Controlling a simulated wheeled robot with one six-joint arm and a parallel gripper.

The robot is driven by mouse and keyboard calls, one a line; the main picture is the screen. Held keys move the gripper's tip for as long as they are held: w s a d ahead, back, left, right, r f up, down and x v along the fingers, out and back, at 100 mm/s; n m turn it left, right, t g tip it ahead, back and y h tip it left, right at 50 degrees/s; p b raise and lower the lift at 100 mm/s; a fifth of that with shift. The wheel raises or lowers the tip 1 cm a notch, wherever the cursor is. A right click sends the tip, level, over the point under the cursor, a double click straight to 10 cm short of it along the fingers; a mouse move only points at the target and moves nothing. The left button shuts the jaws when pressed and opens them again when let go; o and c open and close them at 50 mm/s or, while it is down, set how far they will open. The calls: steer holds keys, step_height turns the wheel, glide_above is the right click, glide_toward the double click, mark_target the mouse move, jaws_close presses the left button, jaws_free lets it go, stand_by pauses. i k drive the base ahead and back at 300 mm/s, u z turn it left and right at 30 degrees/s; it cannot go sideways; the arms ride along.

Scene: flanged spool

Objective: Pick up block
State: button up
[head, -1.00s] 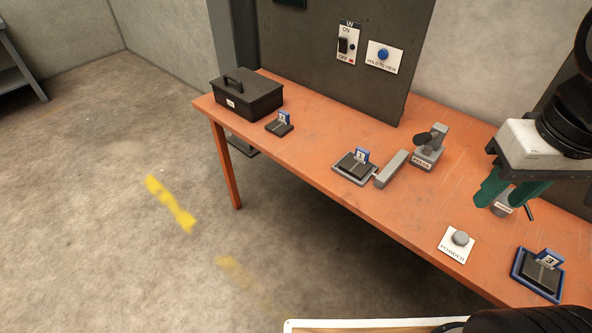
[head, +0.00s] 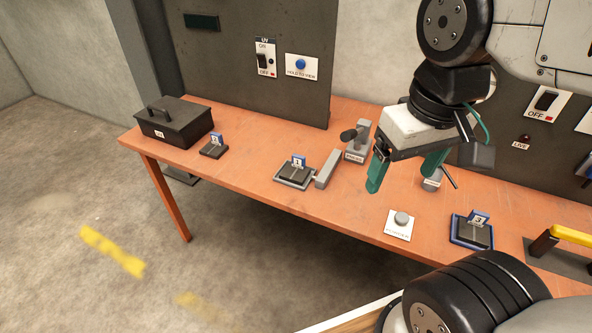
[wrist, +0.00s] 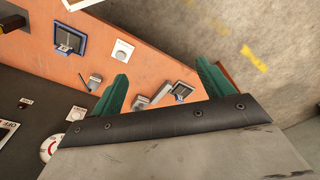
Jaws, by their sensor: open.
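My gripper (head: 407,173) is open and empty above the orange table, its green fingers apart; they also show in the wrist view (wrist: 160,72). Dark flat blocks with numbered blue tags stand on the table. Block 1 (head: 293,174) sits in a grey tray (head: 281,181), left of and below my gripper in the head view. Another tagged block (head: 212,152) is at the left, near the black box. Block 3 (head: 474,235) sits in a blue-edged tray (head: 455,238) at the lower right. Which one is the task's block is unclear. My gripper touches none of them.
A grey bar (head: 328,169) lies beside the grey tray, near a grey press (head: 358,143). A small grey fixture (head: 432,183) is partly behind my gripper. A white button card (head: 399,226) and a yellow handle (head: 573,236) are nearer. A dark panel (head: 230,75) stands behind.

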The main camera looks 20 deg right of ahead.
mark_target(296, 172)
steer(key=z, duration=2.8)
steer(key=k, duration=0.65)
steer(key=u, duration=1.5)
steer(key=i, duration=0.5)
steer(key=z, duration=0.05)
